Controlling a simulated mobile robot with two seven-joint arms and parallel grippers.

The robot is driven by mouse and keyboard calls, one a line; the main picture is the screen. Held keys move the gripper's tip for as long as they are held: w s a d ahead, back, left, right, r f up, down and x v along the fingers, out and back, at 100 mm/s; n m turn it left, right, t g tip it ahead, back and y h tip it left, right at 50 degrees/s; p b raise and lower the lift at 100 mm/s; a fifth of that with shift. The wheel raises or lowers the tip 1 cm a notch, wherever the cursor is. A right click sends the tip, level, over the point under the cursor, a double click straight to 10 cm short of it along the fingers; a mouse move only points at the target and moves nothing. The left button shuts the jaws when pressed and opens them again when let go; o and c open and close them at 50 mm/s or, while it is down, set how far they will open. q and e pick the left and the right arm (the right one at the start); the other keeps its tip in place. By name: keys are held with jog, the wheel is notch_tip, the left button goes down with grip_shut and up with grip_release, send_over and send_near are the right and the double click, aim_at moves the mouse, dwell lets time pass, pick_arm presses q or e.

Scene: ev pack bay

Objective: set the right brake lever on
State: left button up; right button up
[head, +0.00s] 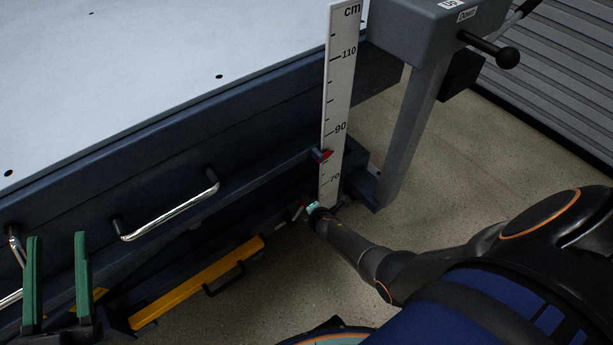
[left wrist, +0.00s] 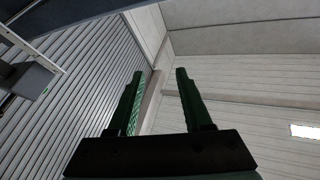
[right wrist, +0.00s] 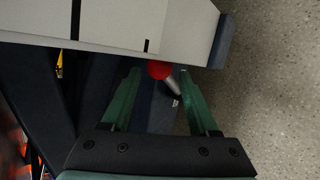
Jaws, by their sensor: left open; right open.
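The right brake lever shows in the right wrist view as a red ball knob (right wrist: 159,69) on a short metal stem, low beside the dark lift table frame. My right gripper (right wrist: 160,73) is open, with its green fingers on either side of the knob and stem. I cannot tell whether they touch it. In the head view my right gripper (head: 310,207) is low at the foot of the height scale, and the lever there is mostly hidden. My left gripper (head: 57,236) is open and empty at the lower left, in front of the table side; its fingers also show in the left wrist view (left wrist: 159,74).
The white height scale (head: 338,100) with a red pointer (head: 321,155) stands right above the right gripper. A grey post with a control box (head: 430,35) stands behind it. A chrome handle (head: 170,212) and a yellow bar (head: 200,283) line the table side.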

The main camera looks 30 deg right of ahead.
aim_at(300, 211)
jog(key=b+x, duration=0.4)
jog(key=shift+w+f, duration=0.15)
jog(key=shift+f, duration=0.15)
pick_arm(q)
jog(key=s+d+r+m+t+h+b, duration=0.1)
jog(key=s+r+m+h, duration=0.4)
jog(key=h, duration=0.2)
jog(key=shift+s+d+r, duration=0.2)
jog(key=shift+s+r, duration=0.05)
jog(key=shift+s, duration=0.15)
pick_arm(e)
jog(key=shift+w+d+f, duration=0.2)
jog(key=shift+w, duration=0.2)
grip_shut()
